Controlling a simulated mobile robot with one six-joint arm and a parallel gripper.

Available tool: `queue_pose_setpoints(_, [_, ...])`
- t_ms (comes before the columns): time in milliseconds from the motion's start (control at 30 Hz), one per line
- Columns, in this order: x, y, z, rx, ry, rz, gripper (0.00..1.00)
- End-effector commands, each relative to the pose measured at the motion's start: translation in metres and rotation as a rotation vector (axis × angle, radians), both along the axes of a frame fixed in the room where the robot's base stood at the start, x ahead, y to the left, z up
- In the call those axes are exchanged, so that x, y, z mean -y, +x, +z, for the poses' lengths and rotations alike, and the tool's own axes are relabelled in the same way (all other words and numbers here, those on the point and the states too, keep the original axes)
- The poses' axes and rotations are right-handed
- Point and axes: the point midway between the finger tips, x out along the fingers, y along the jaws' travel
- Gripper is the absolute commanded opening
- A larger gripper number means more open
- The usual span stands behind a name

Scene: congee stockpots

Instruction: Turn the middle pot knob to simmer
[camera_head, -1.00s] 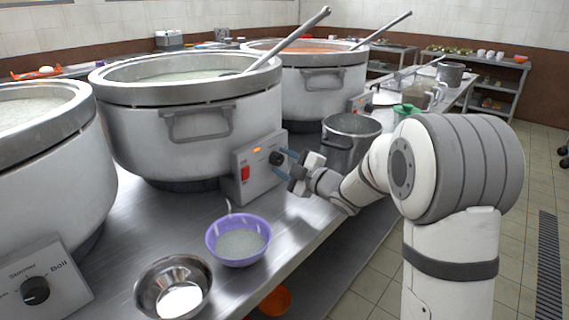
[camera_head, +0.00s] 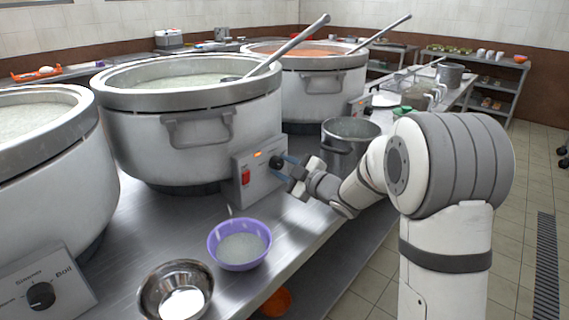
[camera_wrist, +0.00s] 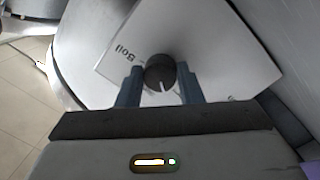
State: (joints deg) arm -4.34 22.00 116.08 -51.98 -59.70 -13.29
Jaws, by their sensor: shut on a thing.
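The middle pot (camera_head: 195,125) is a large steel stockpot with pale congee and a ladle in it. Its control box (camera_head: 258,172) stands in front at its right, with a lit orange lamp, a red switch and a dark round knob (camera_head: 276,162). My gripper (camera_head: 283,163) reaches the box from the right, its blue fingers shut on the knob. In the wrist view the knob (camera_wrist: 159,73) sits between the two fingertips (camera_wrist: 160,85), its white mark pointing down toward the gripper. The word "Boil" shows left of the knob; other lettering is partly hidden.
A purple bowl (camera_head: 239,244) and a steel bowl (camera_head: 175,291) stand on the counter in front of the box. A smaller steel pot (camera_head: 350,140) stands just behind my gripper. Another large pot (camera_head: 38,165) with its own knob (camera_head: 41,295) is at the left.

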Motion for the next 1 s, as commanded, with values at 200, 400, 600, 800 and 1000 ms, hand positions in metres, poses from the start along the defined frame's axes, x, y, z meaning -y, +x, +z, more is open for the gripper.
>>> queue_pose_setpoints(200, [0.0001, -0.0003, 0.0035, -0.165, 0.124, -0.001, 0.10])
queue_pose_setpoints(400, [0.0000, -0.0004, 0.0041, -0.314, 0.242, -0.002, 0.10])
queue_pose_setpoints(600, [0.0001, -0.0005, 0.0043, -0.462, 0.358, -0.003, 0.10])
queue_pose_setpoints(800, [0.0000, -0.0006, 0.0042, -0.591, 0.460, -0.002, 0.10])
queue_pose_setpoints(1000, [0.0002, -0.0006, 0.0031, -0.688, 0.536, -0.003, 0.10])
